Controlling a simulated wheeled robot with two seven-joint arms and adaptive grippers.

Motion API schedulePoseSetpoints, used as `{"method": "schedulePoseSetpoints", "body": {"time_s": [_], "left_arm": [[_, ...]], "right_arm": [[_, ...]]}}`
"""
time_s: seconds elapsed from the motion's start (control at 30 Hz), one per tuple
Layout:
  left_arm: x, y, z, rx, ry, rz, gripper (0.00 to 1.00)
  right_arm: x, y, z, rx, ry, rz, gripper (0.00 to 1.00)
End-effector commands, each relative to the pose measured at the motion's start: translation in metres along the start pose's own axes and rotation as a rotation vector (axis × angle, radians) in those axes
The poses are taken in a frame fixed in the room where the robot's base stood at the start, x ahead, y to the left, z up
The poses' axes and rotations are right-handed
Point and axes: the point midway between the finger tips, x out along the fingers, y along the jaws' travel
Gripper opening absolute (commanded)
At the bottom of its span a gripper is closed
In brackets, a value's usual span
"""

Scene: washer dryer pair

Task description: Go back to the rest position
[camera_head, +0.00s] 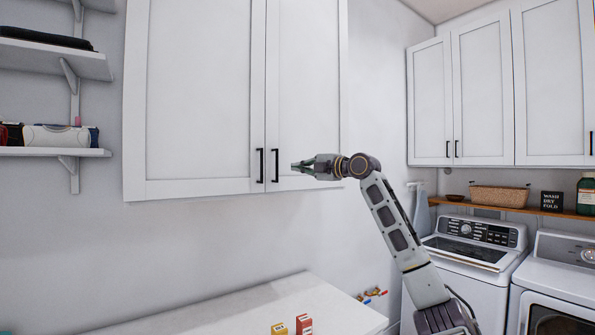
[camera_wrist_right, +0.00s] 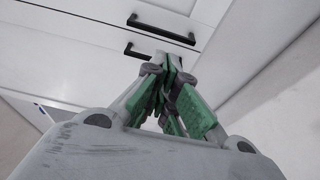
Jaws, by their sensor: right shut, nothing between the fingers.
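My right gripper (camera_head: 299,165) is raised in front of the white wall cabinet (camera_head: 200,95), its tip pointing left near the right door's black handle (camera_head: 275,166). The other door's black handle (camera_head: 260,166) is just to the left. Both cabinet doors look shut. In the right wrist view, the gripper's green-padded fingers (camera_wrist_right: 172,88) are together with nothing between them. Two black handles show beyond them, one upper (camera_wrist_right: 160,28) and one lower (camera_wrist_right: 140,52). I cannot tell the exact gap between fingertips and handle. My left gripper is not in view.
A white counter (camera_head: 240,305) below holds a yellow box (camera_head: 279,328) and a red box (camera_head: 304,324). Wall shelves (camera_head: 50,55) are at the left. A washer (camera_head: 470,255) and dryer (camera_head: 560,275) stand at the right, under a wooden shelf (camera_head: 500,207) and more cabinets (camera_head: 480,90).

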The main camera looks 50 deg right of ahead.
Motion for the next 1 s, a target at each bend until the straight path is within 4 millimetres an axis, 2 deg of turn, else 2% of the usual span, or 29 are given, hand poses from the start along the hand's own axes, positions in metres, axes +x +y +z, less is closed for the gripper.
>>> {"method": "schedulePoseSetpoints", "body": {"time_s": [0.33,0.67,0.77,0.87,1.0], "left_arm": [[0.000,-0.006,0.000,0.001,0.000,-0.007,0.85],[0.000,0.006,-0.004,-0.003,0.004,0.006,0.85],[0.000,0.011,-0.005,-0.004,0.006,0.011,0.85],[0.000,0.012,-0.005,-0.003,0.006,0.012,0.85],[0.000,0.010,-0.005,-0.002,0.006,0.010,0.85]], "right_arm": [[0.000,0.000,0.000,0.000,0.000,0.000,0.00],[0.003,-0.005,-0.002,0.003,0.001,-0.009,0.00],[0.011,-0.018,-0.006,0.014,0.004,-0.032,0.00],[0.024,-0.041,-0.015,0.031,0.009,-0.071,0.00],[0.048,-0.090,-0.034,0.068,0.014,-0.153,0.00]]}}
